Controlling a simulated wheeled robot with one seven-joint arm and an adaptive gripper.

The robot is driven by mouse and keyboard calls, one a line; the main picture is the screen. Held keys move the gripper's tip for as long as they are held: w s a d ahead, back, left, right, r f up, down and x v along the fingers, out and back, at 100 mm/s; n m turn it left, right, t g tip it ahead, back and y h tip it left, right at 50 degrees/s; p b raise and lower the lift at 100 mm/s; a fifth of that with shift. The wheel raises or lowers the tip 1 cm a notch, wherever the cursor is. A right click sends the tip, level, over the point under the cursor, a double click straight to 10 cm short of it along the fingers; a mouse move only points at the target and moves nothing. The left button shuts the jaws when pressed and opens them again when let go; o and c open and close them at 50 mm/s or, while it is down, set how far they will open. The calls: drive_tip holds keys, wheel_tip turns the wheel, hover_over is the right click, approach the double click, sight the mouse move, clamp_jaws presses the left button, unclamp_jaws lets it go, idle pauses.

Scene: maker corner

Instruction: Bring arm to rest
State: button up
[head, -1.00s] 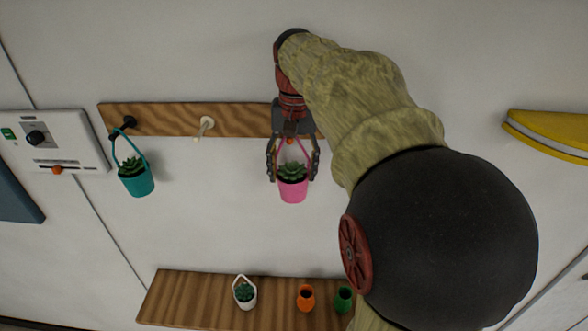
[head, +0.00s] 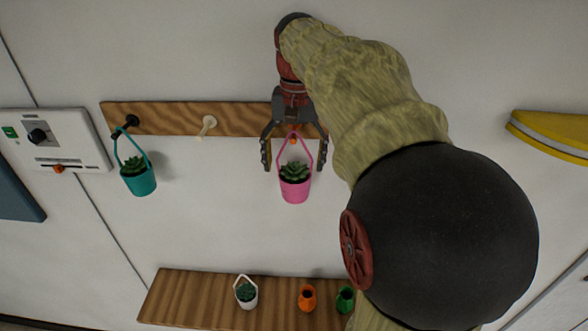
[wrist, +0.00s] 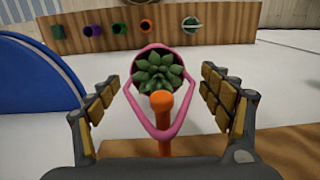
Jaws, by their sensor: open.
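My gripper (head: 294,160) is open at the wooden rail, its two fingers apart on either side of a pink pot (head: 295,191) with a succulent. The pink pot hangs by its pink handle from an orange peg (head: 293,141) on the rail. In the wrist view, the handle of the pink pot (wrist: 134,70) loops around the orange peg (wrist: 162,112), and the open fingers of my gripper (wrist: 166,100) stand clear on both sides. My arm covers the right end of the rail.
The wooden rail (head: 165,119) also has a bare cream peg (head: 208,123) and a black peg (head: 131,122) holding a teal pot (head: 140,183). Below, a wooden shelf (head: 190,297) carries white, orange and green pots. A control panel (head: 80,125) is at left, a yellow object (head: 550,133) at right.

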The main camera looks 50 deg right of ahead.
sight(296, 131)
drive_tip(key=r, duration=0.9)
drive_tip(key=shift+s+d+r, duration=0.1)
drive_tip(key=shift+s+r, duration=0.15)
drive_tip(key=s+a+f+n+t, duration=0.2)
drive_tip(key=s+a+f+n, duration=0.1)
drive_tip(key=a+f, duration=0.45)
drive_tip(key=s+a+f+n+t, duration=0.2)
drive_tip(key=s+a+f+n, duration=0.15)
drive_tip(key=a+f, duration=0.4)
drive_tip(key=s+a+f+n+t, duration=0.15)
drive_tip(key=a+f+n, duration=0.3)
drive_tip(key=a, duration=0.55)
wheel_tip(296, 131, down, 29)
drive_tip(key=m+b, duration=0.1)
drive_tip(key=b, duration=2.7)
drive_tip(key=shift+d, duration=0.2)
drive_tip(key=shift+s, duration=0.1)
drive_tip(key=shift+c, duration=0.2)
